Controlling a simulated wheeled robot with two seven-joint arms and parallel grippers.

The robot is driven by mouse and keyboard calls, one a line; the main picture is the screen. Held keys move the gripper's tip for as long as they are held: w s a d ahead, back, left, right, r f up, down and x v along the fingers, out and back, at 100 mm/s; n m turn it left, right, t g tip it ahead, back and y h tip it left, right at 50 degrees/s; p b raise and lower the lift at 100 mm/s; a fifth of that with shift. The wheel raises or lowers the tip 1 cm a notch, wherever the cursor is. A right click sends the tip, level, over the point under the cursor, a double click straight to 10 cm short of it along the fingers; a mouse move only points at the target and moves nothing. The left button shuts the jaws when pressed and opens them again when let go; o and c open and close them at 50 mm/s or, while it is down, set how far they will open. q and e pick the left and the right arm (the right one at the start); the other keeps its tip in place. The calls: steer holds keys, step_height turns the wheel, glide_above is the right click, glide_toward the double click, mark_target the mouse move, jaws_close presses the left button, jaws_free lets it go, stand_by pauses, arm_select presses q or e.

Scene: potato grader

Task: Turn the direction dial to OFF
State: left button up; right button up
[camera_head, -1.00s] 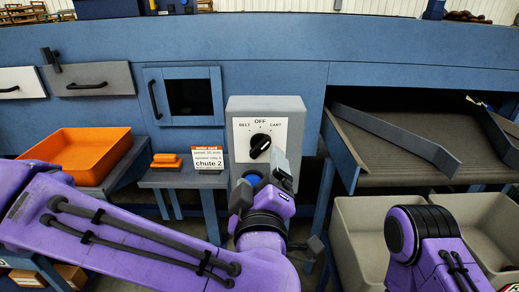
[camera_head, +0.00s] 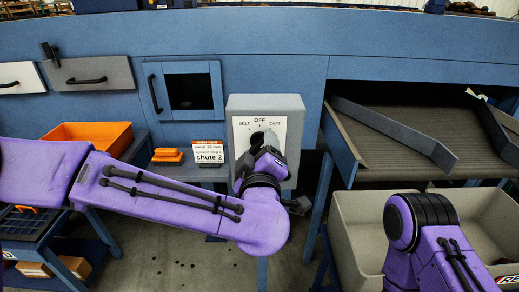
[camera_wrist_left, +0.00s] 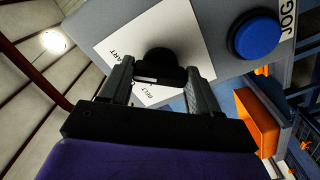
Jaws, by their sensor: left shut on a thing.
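The direction dial (camera_wrist_left: 160,62) is a black knob on a white plate (camera_head: 240,137) marked BELT, OFF and CART, on a grey control box (camera_head: 265,103). My left gripper (camera_wrist_left: 158,70) is shut on the dial, one finger on either side of it. In the head view, my left gripper (camera_head: 263,152) covers most of the dial, so I cannot tell which label it points to. My right arm shows at the lower right, but its gripper is not in view.
A blue JOG button (camera_wrist_left: 256,36) sits on the same box, close to the fingers. An orange tray (camera_head: 88,132), a small orange block (camera_head: 167,155) and a chute 2 card (camera_head: 208,152) stand left of the box. A sloped chute (camera_head: 390,135) and beige bins (camera_head: 362,225) are at right.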

arm_select(q)
steer(key=shift+f+n+b, duration=0.1)
steer(key=shift+n+b, duration=2.7)
steer(key=shift+n, duration=1.1)
steer(key=o, duration=1.1)
steer(key=shift+c, duration=0.2)
